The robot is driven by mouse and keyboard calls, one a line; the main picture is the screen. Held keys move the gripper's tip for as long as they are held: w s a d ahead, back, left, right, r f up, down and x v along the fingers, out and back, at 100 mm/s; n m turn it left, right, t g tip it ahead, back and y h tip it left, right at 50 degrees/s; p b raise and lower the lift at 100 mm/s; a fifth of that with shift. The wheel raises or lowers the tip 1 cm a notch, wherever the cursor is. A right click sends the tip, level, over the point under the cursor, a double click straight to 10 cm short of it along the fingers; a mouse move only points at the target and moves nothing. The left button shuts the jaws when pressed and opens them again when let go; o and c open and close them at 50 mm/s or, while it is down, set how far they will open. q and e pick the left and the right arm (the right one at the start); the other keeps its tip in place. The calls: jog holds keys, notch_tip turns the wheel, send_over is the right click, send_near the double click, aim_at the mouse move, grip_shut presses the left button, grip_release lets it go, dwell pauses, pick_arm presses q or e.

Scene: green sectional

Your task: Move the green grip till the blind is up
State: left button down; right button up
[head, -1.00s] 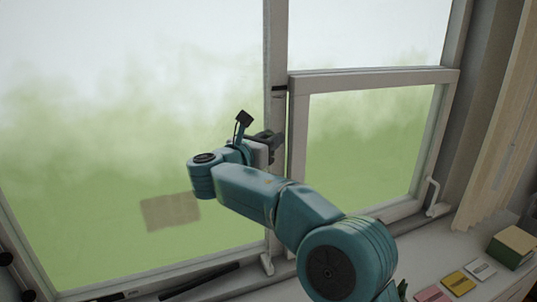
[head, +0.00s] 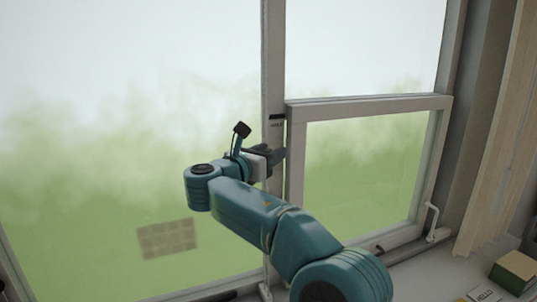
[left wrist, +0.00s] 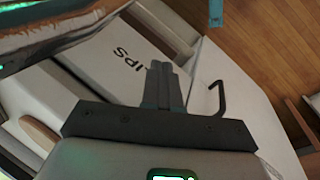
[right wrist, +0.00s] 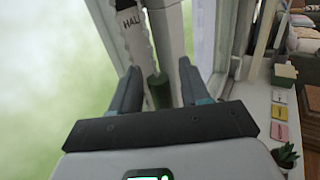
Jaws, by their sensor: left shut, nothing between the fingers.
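The green grip (right wrist: 158,92) is a short dark green cylinder at the lower end of a pale notched strip in the right wrist view. My right gripper (right wrist: 159,67) is open, with one finger on each side of the grip and visible gaps beside it. In the head view my right gripper (head: 276,156) is at the window's middle post, where the grip cannot be made out. My left gripper (left wrist: 162,72) is shut and empty in the left wrist view. I cannot make out the blind itself.
The window's middle post (head: 273,60) has a small dark label. A lower sash (head: 370,105) and a white handle (head: 432,222) are to its right. A plant (right wrist: 286,154) and coloured cards (right wrist: 279,112) lie along the sill. A white hook (head: 432,222) is near the pale curtain (head: 490,150).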

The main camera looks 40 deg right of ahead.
jog(key=shift+f, duration=0.1)
jog(key=shift+a+f, duration=0.1)
jog(key=shift+a, duration=0.15)
jog(key=b+v, duration=0.4)
jog(key=v, duration=1.1)
jog(key=shift+s+a+r, duration=0.2)
jog(key=shift+s+a, duration=0.05)
jog(key=shift+a, duration=0.1)
jog(key=shift+s, duration=0.1)
